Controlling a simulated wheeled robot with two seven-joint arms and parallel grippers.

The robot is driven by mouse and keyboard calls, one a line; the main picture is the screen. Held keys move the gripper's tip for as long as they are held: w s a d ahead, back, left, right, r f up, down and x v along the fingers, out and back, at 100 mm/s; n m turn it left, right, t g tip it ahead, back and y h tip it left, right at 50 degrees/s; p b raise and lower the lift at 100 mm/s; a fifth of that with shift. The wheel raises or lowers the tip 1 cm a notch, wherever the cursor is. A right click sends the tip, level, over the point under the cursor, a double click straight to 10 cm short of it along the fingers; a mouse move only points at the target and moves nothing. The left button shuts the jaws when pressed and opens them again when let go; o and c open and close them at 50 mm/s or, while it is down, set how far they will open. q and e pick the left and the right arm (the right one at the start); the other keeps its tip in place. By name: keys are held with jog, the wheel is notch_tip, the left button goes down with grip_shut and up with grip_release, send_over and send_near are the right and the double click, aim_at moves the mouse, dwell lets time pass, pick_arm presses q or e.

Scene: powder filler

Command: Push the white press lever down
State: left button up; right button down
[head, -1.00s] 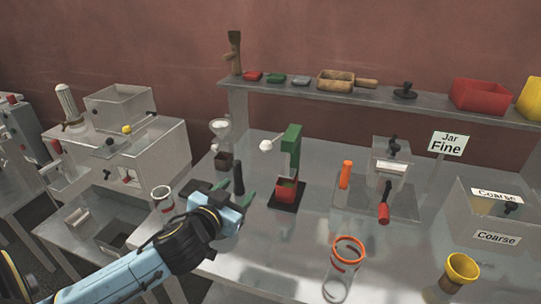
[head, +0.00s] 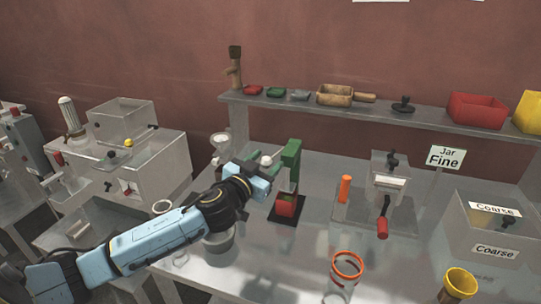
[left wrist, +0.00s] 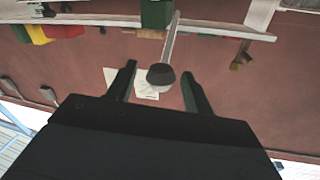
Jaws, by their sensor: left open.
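The green press (head: 291,160) stands on a dark base on the table, with a red cup (head: 286,204) in it. The round knob of its white lever (head: 266,160) sticks out to the left of the post, raised. My left gripper (head: 264,172) is just in front of and below the knob, its fingers mostly hidden in the head view. In the left wrist view the lever's rod and shaded knob (left wrist: 161,75) show between the two spread fingers of my left gripper (left wrist: 160,82). I cannot tell whether they touch it. My right gripper is out of view.
A glass funnel stand (head: 220,143) is left of the press, and a grey bowl (head: 219,240) lies under my left arm. A shelf (head: 300,103) runs behind.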

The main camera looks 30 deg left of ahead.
aim_at(275, 154)
pick_arm(q)
jog(key=shift+w, duration=1.5)
grip_shut()
